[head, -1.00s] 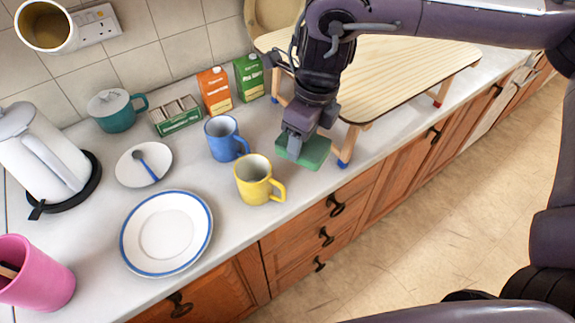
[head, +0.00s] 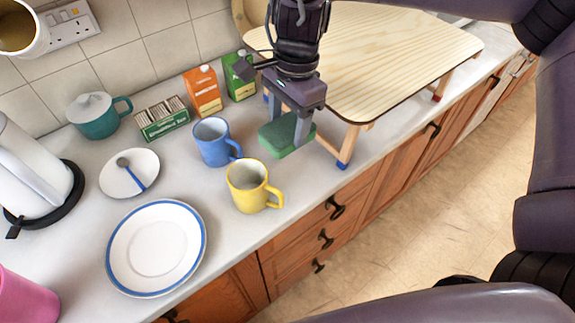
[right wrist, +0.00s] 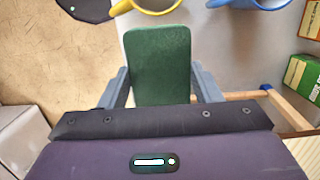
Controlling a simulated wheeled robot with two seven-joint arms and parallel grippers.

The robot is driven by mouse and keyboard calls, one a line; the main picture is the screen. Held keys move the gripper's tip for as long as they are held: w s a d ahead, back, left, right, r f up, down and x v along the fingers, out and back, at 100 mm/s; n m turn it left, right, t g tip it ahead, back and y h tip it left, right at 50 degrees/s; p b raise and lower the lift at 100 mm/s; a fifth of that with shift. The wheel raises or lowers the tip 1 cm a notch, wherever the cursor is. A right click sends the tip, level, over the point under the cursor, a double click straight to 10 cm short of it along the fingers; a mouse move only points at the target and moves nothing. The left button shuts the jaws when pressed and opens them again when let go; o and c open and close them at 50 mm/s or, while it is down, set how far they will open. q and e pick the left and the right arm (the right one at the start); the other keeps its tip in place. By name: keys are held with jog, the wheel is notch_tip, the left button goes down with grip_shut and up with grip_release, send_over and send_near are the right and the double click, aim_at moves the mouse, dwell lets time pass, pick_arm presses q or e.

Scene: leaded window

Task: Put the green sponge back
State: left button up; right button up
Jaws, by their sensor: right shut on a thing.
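The green sponge (head: 284,136) is between the fingers of my right gripper (head: 289,126), just right of the blue and yellow mugs in the head view. In the right wrist view the sponge (right wrist: 160,62) sticks out flat and green from between the two grey fingers (right wrist: 163,88). My right gripper is shut on it. Whether the sponge touches the counter or hangs a little above it is hard to tell. My left gripper is not in view.
A blue mug (head: 214,143) and a yellow mug (head: 249,187) stand close left of the sponge. A wooden raised board (head: 390,60) on legs stands to the right. A plate (head: 155,248), saucer (head: 112,176), tea box (head: 163,122) and cartons (head: 203,92) occupy the left and back.

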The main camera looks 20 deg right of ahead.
notch_tip(320, 180, down, 13)
jog(key=shift+r+b, duration=0.2)
jog(key=shift+b, duration=0.25)
jog(key=o, duration=0.9)
jog(key=shift+f, duration=0.1)
jog(key=shift+r, duration=0.25)
jog(key=shift+w+r, duration=0.1)
jog(key=shift+r, duration=0.25)
jog(key=r, duration=0.3)
jog(key=d+r, duration=0.1)
jog(key=r, duration=0.7)
jog(key=shift+w+d+p, duration=0.15)
jog(key=shift+p, duration=0.25)
